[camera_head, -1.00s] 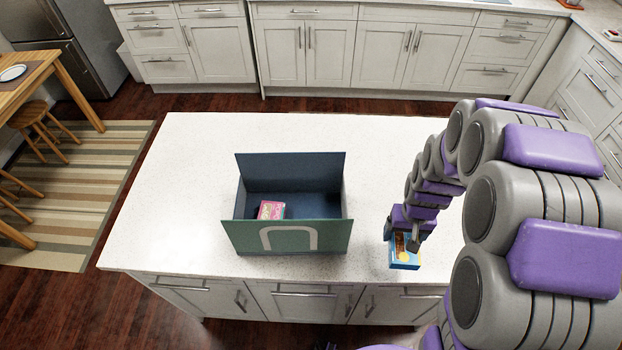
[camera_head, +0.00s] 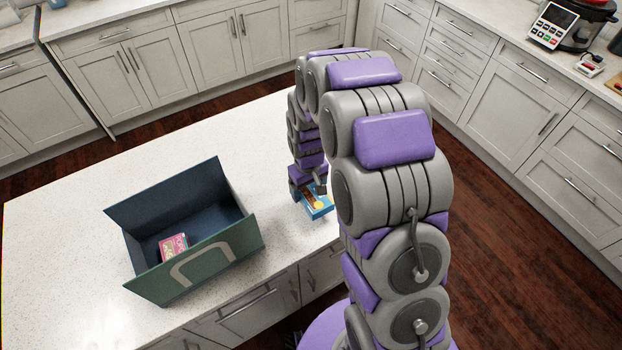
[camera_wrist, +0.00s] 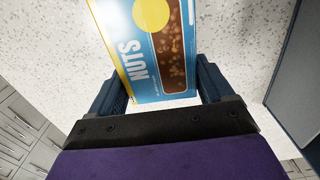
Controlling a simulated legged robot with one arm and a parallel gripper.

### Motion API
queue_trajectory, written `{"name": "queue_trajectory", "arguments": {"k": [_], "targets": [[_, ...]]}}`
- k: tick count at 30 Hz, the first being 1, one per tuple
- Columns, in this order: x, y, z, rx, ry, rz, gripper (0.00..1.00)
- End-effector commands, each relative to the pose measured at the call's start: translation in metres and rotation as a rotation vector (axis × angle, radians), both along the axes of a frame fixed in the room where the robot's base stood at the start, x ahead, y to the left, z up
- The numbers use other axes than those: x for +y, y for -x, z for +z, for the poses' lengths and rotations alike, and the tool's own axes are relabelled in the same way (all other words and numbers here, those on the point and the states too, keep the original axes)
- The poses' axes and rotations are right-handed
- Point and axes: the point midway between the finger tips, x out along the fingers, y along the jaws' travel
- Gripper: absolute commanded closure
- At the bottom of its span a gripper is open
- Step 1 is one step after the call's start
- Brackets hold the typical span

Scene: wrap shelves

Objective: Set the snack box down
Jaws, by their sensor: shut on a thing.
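The snack box (camera_head: 317,204) is blue with a yellow spot and a picture of nuts. In the wrist view the box (camera_wrist: 146,62) shows the word "NUTS" and sits between the two fingers. My gripper (camera_head: 309,190) is shut on it, near the right edge of the white counter. In the wrist view my gripper (camera_wrist: 158,90) has a finger on each side of the box. I cannot tell whether the box touches the counter.
A green and dark blue open bin (camera_head: 240,243) stands on the counter (camera_head: 70,215) left of my gripper. A pink box (camera_head: 173,246) lies inside it. Counter between bin and snack box is clear. Cabinets (camera_head: 190,60) line the back.

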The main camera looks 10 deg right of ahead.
Motion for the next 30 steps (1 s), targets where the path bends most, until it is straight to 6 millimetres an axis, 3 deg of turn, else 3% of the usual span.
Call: {"name": "queue_trajectory", "arguments": {"k": [6, 11, 16, 23, 30], "targets": [[-0.021, -0.040, -0.004, -0.004, -0.002, -0.002, 0.52], [-0.025, -0.054, -0.005, -0.003, 0.000, 0.000, 0.52], [-0.024, -0.056, -0.011, -0.001, 0.003, 0.001, 0.52], [-0.025, -0.055, -0.040, 0.002, 0.002, 0.000, 0.52], [-0.027, -0.056, -0.040, -0.002, -0.002, -0.001, 0.52]]}}
